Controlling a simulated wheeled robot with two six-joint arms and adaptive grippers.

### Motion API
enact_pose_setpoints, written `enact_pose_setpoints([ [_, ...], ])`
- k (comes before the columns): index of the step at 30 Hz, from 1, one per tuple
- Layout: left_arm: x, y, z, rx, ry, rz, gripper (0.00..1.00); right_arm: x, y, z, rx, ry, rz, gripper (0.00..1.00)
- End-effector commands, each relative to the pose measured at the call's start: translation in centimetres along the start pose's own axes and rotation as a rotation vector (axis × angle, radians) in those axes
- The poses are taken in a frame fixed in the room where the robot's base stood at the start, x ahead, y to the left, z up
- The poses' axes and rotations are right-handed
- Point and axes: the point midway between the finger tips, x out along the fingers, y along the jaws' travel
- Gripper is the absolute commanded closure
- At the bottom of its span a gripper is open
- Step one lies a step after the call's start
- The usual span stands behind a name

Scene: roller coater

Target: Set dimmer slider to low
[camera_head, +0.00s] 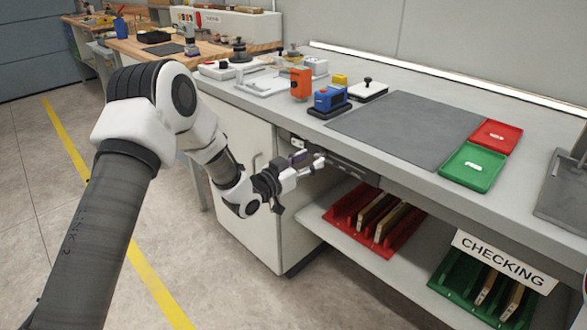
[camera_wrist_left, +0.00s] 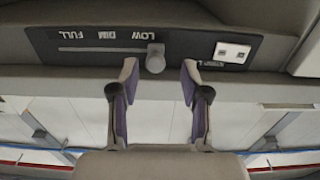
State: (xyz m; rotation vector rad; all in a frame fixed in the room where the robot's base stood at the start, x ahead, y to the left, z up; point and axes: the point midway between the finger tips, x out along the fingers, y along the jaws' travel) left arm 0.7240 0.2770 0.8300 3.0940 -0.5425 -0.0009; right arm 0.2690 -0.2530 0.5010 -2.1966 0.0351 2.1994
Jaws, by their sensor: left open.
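The dimmer slider is on a dark panel (camera_head: 350,171) under the front edge of the bench. In the left wrist view its labels FULL, DIM and LOW read upside down. The light grey slider knob (camera_wrist_left: 155,58) is at the right end of its slot, by the LOW label (camera_wrist_left: 147,35). My left gripper (camera_head: 309,162) is in front of the panel. In the left wrist view my left gripper (camera_wrist_left: 158,78) is open, with a finger on each side below the knob and gaps between. My right gripper is not in view.
A white switch plate (camera_wrist_left: 232,52) sits right of the slider in the left wrist view. The bench top (camera_head: 270,103) overhangs the panel. Below is a shelf with a red rack (camera_head: 350,207) and a green rack (camera_head: 455,283). Open floor lies in front.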

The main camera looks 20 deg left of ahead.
Motion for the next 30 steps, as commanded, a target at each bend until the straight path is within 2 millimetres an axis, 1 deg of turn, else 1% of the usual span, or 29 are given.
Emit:
enact_pose_setpoints([
  [1,-1.3,-0.2,0.0,-0.005,-0.002,-0.004,0.54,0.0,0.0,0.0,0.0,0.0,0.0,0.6],
  [3,-3.2,-0.1,-0.1,-0.007,0.001,-0.004,0.54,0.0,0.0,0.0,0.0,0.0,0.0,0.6],
  [6,-5.7,-0.2,-0.1,-0.006,0.001,-0.005,0.54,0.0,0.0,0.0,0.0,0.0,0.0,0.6],
  [9,-7.6,-0.3,0.0,-0.004,0.001,-0.005,0.54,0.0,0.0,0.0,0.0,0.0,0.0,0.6],
  [11,-8.3,-0.2,0.0,-0.004,0.001,-0.003,0.54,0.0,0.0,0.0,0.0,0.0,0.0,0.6],
  [15,-8.9,-0.1,0.0,-0.001,0.001,-0.002,0.54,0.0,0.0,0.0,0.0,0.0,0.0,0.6],
  [27,-8.8,-0.1,0.1,-0.001,-0.001,-0.001,0.54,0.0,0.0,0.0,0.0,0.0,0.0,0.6],
  [29,-8.9,0.0,0.9,-0.004,-0.014,0.001,0.54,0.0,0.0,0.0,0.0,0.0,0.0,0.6],
  [30,-9.0,0.4,2.0,-0.006,-0.035,0.007,0.54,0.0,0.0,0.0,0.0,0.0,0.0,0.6],
])
